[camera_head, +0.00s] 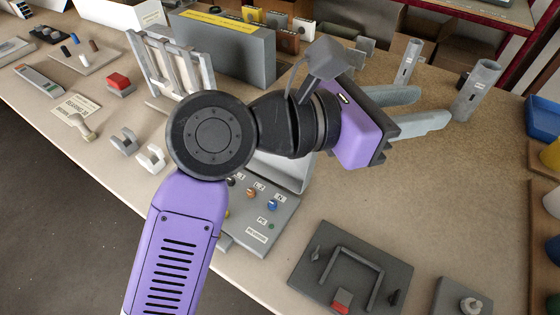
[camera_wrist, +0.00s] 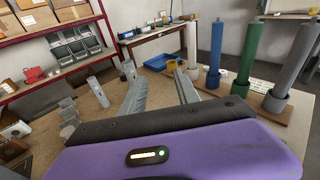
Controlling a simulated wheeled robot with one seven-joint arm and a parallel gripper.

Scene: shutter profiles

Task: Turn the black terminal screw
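The grey terminal box (camera_head: 285,225) stands on the bench below my wrist in the head view, its panel marked L1, L2, N and PE. A small dark screw (camera_head: 231,181) shows at the panel's upper left, beside the L1 label, close to the edge of my arm; it looks like the black one. An orange-brown screw (camera_head: 250,193), a blue screw (camera_head: 272,205) and a small green one (camera_head: 271,226) also show. My arm hides part of the panel. My gripper (camera_head: 433,105) is open and empty, pointing right, away from the box. Its spread fingers show in the wrist view (camera_wrist: 155,76).
A dark plate with a handle (camera_head: 350,270) lies to the right of the box. Grey tubes (camera_head: 475,90) stand at the far right, near a blue bin (camera_head: 543,118). A grey rack (camera_head: 180,65) stands behind my arm. The bench between plate and tubes is clear.

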